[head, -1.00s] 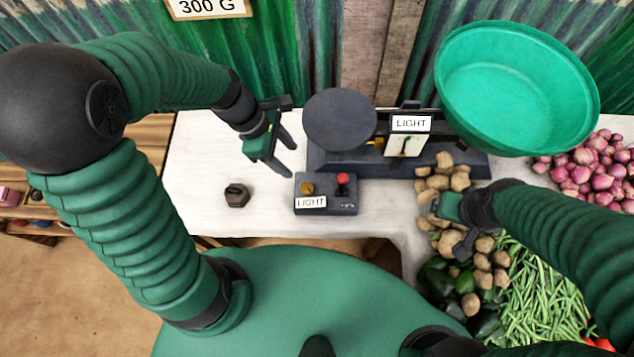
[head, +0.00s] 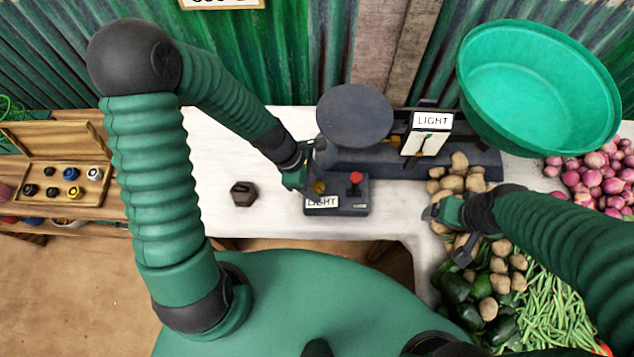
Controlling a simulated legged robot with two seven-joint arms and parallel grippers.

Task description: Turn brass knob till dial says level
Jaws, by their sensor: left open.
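The brass knob (head: 318,187) sits on the left of a small dark control box (head: 345,207), beside a red button (head: 356,177). The box carries a label reading LIGHT, partly covered by my gripper. My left gripper (head: 308,172) is open at the knob's left and just behind it; I cannot tell whether it touches. The balance scale (head: 460,160) stands behind the box, with a dark round plate (head: 355,115) and a white dial (head: 424,143) under a sign reading LIGHT. My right gripper (head: 447,232) is over the potatoes; its jaws are unclear.
A green basin (head: 538,80) sits on the scale's right side. A dark hexagonal weight (head: 243,194) stands on the white counter (head: 210,150), left of the box. Potatoes (head: 499,284), onions (head: 590,180) and green beans (head: 560,315) fill the right. A wooden case (head: 90,205) lies far left.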

